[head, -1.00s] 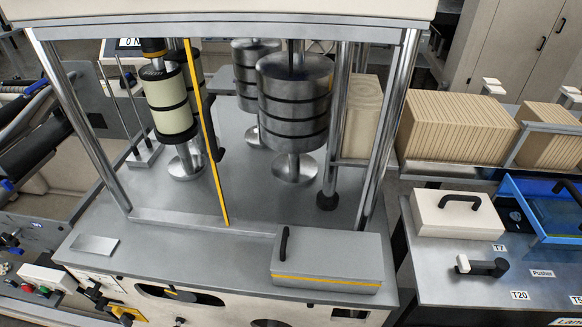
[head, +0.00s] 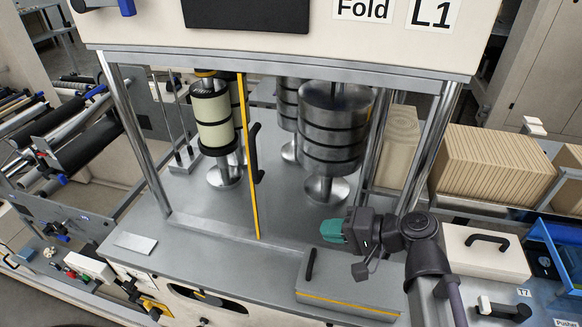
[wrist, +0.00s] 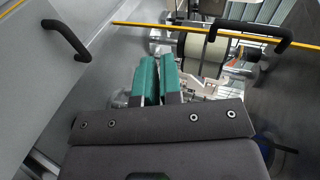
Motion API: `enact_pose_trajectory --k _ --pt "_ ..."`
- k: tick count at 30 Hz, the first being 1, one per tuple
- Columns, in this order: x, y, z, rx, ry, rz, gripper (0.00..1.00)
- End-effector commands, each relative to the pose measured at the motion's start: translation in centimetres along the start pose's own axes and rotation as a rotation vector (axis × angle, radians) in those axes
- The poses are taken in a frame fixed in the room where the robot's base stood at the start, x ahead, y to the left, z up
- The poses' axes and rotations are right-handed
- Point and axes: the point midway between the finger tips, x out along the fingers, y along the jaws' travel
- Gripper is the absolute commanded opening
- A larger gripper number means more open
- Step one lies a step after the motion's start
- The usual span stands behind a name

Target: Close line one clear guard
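The clear guard is on the front of the machine labelled Fold L1. Its pane is hard to see; its yellow edge strip (head: 247,165) stands upright left of the opening's middle, with a black handle (head: 256,155) beside it. In the wrist view the yellow strip (wrist: 150,25) runs across the top, with the black handle (wrist: 252,34) at upper right. My gripper (head: 333,231) has teal fingers and is right of the strip, above the front deck, apart from the handle. In the wrist view its fingers (wrist: 158,75) lie side by side, shut with nothing seen between them.
A grey box (head: 345,291) with a black handle sits on the front deck below my gripper. Steel weight stacks (head: 333,128) and a cream roll (head: 212,120) stand inside the machine. Chrome posts (head: 135,140) flank the opening. A cream box (head: 484,254) is on the right.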

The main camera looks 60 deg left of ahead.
Motion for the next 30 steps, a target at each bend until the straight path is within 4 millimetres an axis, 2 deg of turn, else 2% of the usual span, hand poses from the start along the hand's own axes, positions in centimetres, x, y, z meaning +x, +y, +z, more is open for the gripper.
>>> enact_pose_trajectory --k 1,3,6,10,14,17,30 --pt "1.0 -2.4 -0.9 0.018 0.005 -0.106 0.01" --pt "0.7 -4.4 -2.2 0.054 0.039 -0.239 0.00" --pt "0.1 -6.1 -3.1 0.088 0.070 -0.348 0.00" --pt "-0.1 -6.5 -3.3 0.098 0.085 -0.372 0.00" --pt "0.5 -6.7 -3.4 0.097 0.083 -0.370 0.00" --pt "1.8 -7.2 -3.5 0.096 0.082 -0.370 0.00" --pt "10.5 -10.4 -4.5 0.096 0.082 -0.368 0.00"
